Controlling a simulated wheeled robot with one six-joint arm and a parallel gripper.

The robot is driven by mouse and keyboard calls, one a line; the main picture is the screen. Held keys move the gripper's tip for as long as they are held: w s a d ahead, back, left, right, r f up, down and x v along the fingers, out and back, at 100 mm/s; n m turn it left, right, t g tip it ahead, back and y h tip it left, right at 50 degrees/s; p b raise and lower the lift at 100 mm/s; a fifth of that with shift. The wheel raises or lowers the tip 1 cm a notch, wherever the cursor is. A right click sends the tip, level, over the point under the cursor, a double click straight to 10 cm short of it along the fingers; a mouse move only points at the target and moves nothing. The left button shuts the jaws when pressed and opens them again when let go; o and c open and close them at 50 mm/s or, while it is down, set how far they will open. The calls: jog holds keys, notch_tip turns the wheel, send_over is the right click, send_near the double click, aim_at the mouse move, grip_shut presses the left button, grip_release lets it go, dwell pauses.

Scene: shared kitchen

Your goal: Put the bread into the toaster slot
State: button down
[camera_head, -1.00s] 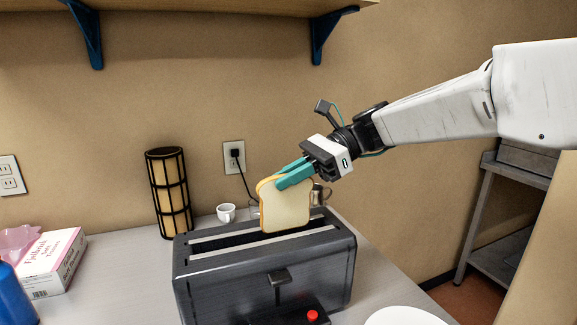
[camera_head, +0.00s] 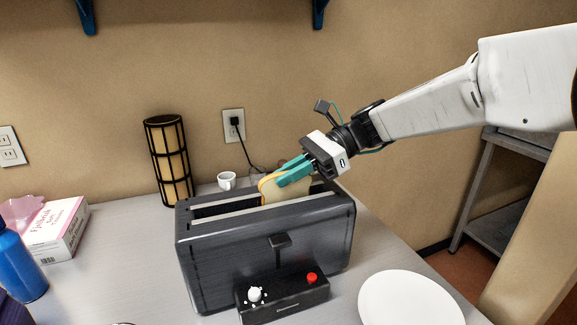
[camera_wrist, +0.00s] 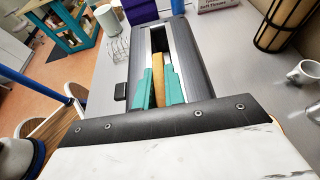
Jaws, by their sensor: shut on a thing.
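The black toaster (camera_head: 262,245) stands on the counter with its long slot open along the top. My gripper (camera_head: 292,172) is shut on the slice of bread (camera_head: 277,195), its teal fingers gripping the bread's upper part. In the head view the lower part of the bread is hidden inside the toaster behind its front rim. The wrist view shows the bread's brown crust edge (camera_wrist: 159,75) between the teal fingers (camera_wrist: 159,88), lined up with the slot of the toaster (camera_wrist: 190,60).
A white plate (camera_head: 410,300) lies right of the toaster. A white cup (camera_head: 227,181) and a lantern-like lamp (camera_head: 168,160) stand behind it. A tissue box (camera_head: 62,230) and a blue bottle (camera_head: 20,265) are at the left.

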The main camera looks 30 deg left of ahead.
jog(key=shift+f, duration=0.2)
jog(key=c, duration=1.4)
grip_release()
jog(key=v, duration=0.7)
jog(key=shift+w+d+r, duration=0.2)
jog(key=shift+w+d, duration=0.05)
